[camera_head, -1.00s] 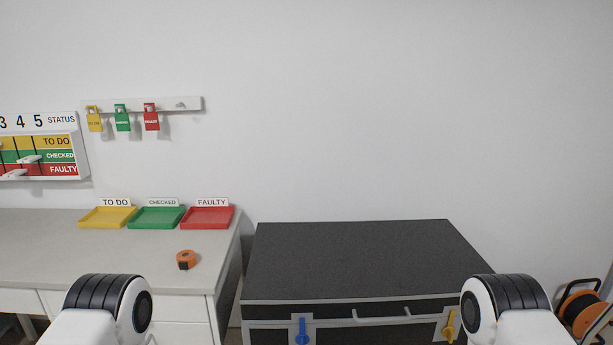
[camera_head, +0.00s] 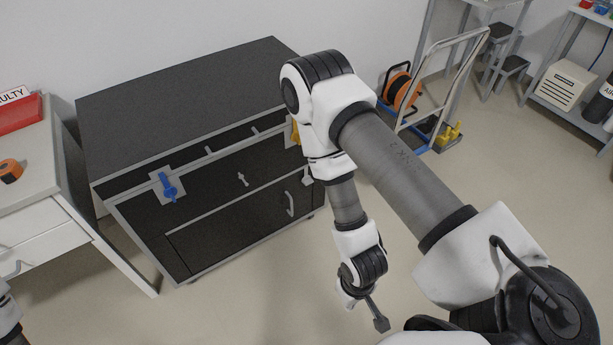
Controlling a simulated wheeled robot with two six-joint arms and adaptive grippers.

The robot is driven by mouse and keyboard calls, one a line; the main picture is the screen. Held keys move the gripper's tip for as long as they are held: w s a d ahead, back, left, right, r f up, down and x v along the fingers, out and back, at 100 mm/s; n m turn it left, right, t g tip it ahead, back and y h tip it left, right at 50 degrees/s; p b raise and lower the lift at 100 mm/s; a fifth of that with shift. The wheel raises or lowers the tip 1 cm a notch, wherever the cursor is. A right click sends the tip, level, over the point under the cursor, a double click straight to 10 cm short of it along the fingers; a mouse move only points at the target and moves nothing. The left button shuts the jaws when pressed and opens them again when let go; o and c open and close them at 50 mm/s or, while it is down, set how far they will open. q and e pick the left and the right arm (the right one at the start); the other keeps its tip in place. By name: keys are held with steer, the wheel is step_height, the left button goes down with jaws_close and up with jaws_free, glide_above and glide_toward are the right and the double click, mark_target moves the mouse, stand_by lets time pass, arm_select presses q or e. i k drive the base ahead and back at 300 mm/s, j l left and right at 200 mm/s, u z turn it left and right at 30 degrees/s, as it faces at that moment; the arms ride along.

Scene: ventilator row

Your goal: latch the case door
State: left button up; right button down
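The black case (camera_head: 190,75) with grey edges stands against the wall. Its lower front has a door (camera_head: 225,232) framed in grey, with a grey handle (camera_head: 290,204) near its right side; the door looks flush with the front. A small grey turn-piece (camera_head: 242,180) sits just above the door. A blue latch (camera_head: 168,187) is on the upper left front. A yellow latch (camera_head: 296,131) is partly hidden by my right arm. My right gripper (camera_head: 379,321) points down over the floor, right of the case and apart from it; its finger opening is unclear.
A white table (camera_head: 50,236) with a red tray (camera_head: 17,113) and orange tape measure (camera_head: 10,171) stands at left. A trolley (camera_head: 440,70) with an orange cable reel (camera_head: 402,92) stands behind my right arm. Floor before the case is clear.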

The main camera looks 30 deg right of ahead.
mark_target(306, 180)
steer(key=l+u, duration=0.15)
steer(key=l, duration=0.6)
steer(key=l+u, duration=0.1)
steer(key=l, duration=0.6)
steer(key=l+u, duration=0.15)
steer(key=l, duration=0.6)
steer(key=k+l+u, duration=0.1)
steer(key=l, duration=0.6)
steer(key=k+l+u, duration=0.15)
steer(key=l, duration=0.55)
steer(key=i+l, duration=0.05)
